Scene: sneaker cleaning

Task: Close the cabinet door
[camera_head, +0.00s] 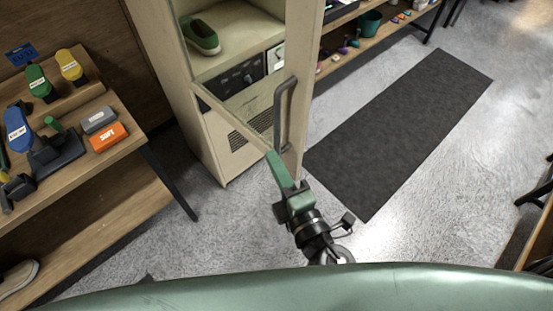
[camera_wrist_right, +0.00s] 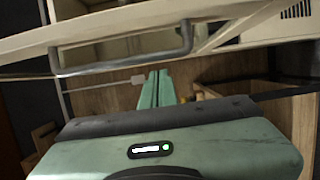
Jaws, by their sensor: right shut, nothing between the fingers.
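The beige cabinet (camera_head: 205,125) stands at the upper middle of the head view, with its door (camera_head: 304,75) open. A grey bar handle (camera_head: 281,112) is on the door; it also shows in the right wrist view (camera_wrist_right: 125,68). A green shoe (camera_head: 203,38) sits on a shelf inside. My right gripper (camera_head: 272,156) is shut and empty, its green fingers close to the door's lower edge, below the handle. Whether they touch the door I cannot tell. In the wrist view the gripper (camera_wrist_right: 156,76) shows its fingers side by side. My left gripper is not in view.
A wooden table (camera_head: 120,148) with brushes and an orange box (camera_head: 108,137) stands at the left. A dark mat (camera_head: 400,125) lies on the open floor at the right. A low shelf (camera_head: 370,40) with small items is behind the door.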

